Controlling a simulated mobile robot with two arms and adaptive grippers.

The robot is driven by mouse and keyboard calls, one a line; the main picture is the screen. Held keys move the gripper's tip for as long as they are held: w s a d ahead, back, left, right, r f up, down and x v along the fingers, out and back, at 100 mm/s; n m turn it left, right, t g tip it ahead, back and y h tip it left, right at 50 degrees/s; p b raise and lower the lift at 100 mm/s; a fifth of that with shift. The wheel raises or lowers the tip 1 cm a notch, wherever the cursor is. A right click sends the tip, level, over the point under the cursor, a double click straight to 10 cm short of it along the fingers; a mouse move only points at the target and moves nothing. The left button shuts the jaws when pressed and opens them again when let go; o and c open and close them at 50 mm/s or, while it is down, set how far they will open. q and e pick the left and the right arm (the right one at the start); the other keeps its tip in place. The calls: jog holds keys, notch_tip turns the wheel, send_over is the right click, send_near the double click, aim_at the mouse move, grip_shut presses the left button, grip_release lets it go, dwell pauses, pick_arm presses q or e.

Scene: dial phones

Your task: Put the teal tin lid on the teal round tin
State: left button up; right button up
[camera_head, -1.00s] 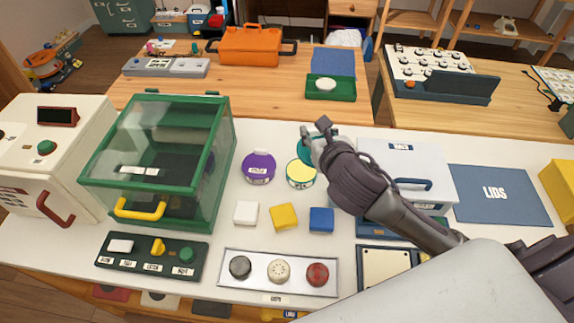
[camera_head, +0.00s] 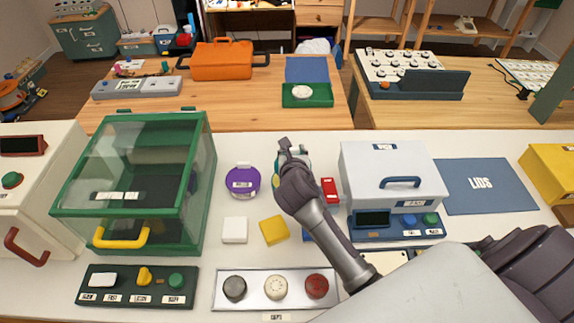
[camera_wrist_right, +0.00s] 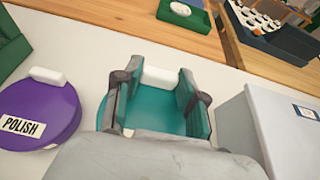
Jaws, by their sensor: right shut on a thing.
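The teal tin lid (camera_wrist_right: 152,112), with a white knob (camera_wrist_right: 160,78), is between the fingers of my right gripper (camera_wrist_right: 160,100) in the wrist view. My right gripper also shows in the head view (camera_head: 292,150), shut on the lid. A sliver of the teal round tin's pale yellow top (camera_head: 276,182) shows beside the gripper in the head view; my gripper and arm hide the rest. The lid is at the tin's far side or over it; I cannot tell whether they touch. My left gripper is not in view.
A purple tin (camera_head: 242,182) stands close left. White (camera_head: 234,230) and yellow (camera_head: 273,230) blocks lie in front. A grey box (camera_head: 390,165) and a red object (camera_head: 330,190) are at right. A green glass case (camera_head: 205,150) stands left. The blue LIDS mat (camera_head: 485,188) is bare.

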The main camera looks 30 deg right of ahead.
jog(key=shift+w+a+f, duration=0.2)
jog(key=shift+a+f, duration=0.25)
jog(key=shift+a, duration=0.2)
jog(key=shift+f, duration=1.95)
jog(key=shift+f, duration=0.15)
jog(key=o, duration=1.1)
jog(key=v, duration=1.2)
